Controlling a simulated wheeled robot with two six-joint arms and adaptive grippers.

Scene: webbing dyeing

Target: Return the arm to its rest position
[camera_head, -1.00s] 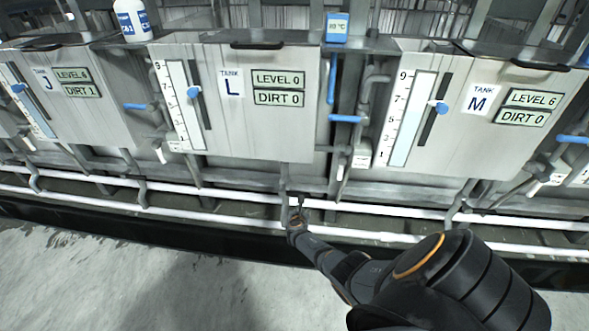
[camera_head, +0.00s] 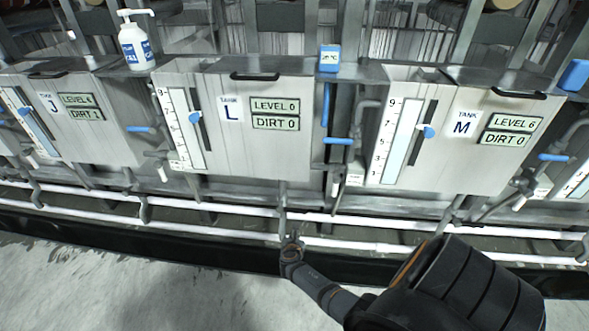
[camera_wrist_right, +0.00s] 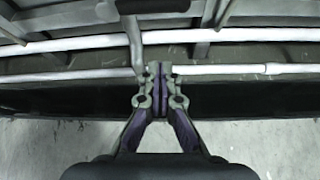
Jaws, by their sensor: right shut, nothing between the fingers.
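My right arm comes in from the lower right of the head view. Its gripper (camera_head: 292,240) is low in front of tank L (camera_head: 245,150), by the white pipes at the tank's foot. In the right wrist view the gripper (camera_wrist_right: 161,72) has its fingers together with nothing between them. There it overlaps the white pipe (camera_wrist_right: 230,70) in the picture; whether it touches the pipe I cannot tell. My left gripper is not in view.
Tank J (camera_head: 85,120) stands to the left and tank M (camera_head: 450,150) to the right, with blue-handled valves between. A white pump bottle (camera_head: 136,45) and a blue display box (camera_head: 329,60) stand on the ledge above. The grey floor (camera_head: 130,290) in front is clear.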

